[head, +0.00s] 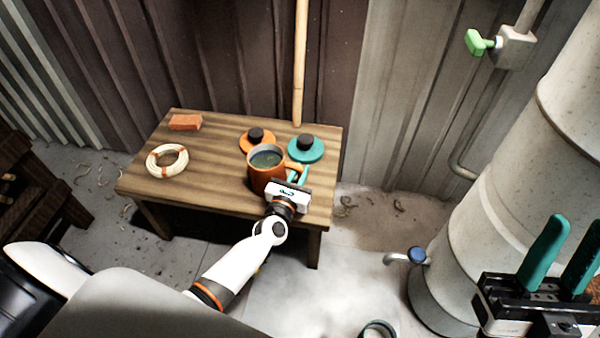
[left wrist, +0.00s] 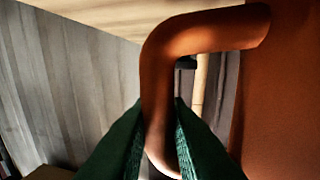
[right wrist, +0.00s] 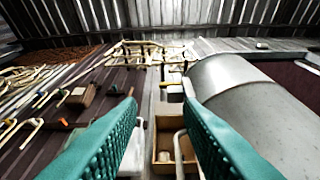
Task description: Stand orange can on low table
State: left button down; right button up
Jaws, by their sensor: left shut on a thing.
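The orange can (head: 258,178) is upright over the front right part of the low wooden table (head: 205,190). It has a grey rim and dark greenish contents. I cannot tell whether its base touches the table. My left gripper (head: 298,177) is at the can's right side, shut on its handle. In the left wrist view, the green fingers (left wrist: 160,135) pinch the orange handle (left wrist: 157,75), with the can's wall (left wrist: 285,90) at the right. My right gripper (head: 558,262) is open and empty by the grey drum. Its spread fingers show in the right wrist view (right wrist: 160,110).
An orange lid (head: 257,146) and a teal lid (head: 306,153), both with dark knobs, lie behind the can. A rattan ring (head: 167,160) and a brick (head: 186,122) are at the table's left. A pole (head: 300,70) stands behind; a grey drum (head: 500,215) is at right.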

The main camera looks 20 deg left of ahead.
pick_arm(q)
jog(key=shift+r, duration=0.1)
jog(key=c, duration=1.8)
grip_release()
jog(key=o, duration=0.4)
jog(key=shift+o, duration=0.2)
